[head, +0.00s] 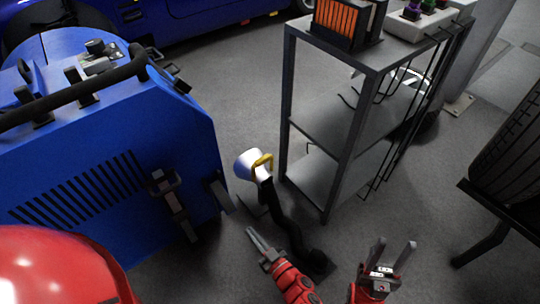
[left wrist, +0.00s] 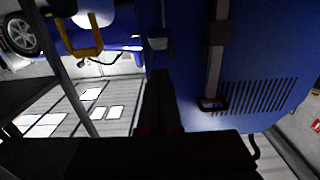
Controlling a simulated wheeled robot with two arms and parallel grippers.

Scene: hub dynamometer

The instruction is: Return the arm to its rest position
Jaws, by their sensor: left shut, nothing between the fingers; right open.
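My left gripper (head: 252,236) is shut and empty on its red arm, low in the middle of the head view. It is to the right of the blue machine and near a dark stand on the floor. In the left wrist view its dark fingers (left wrist: 158,95) are closed together in front of the blue machine's panel. My right gripper (head: 394,252) is open and empty at the bottom, right of the left one, with its fingers pointing up in the picture. Most of both arms is out of the frame.
A blue machine (head: 150,190) with vents and latches fills the left. A dark stand with a white head and yellow handle (head: 262,161) rises near my left gripper. A grey shelf rack (head: 350,120) stands beyond. A tyre (head: 515,150) is at right. Floor between is clear.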

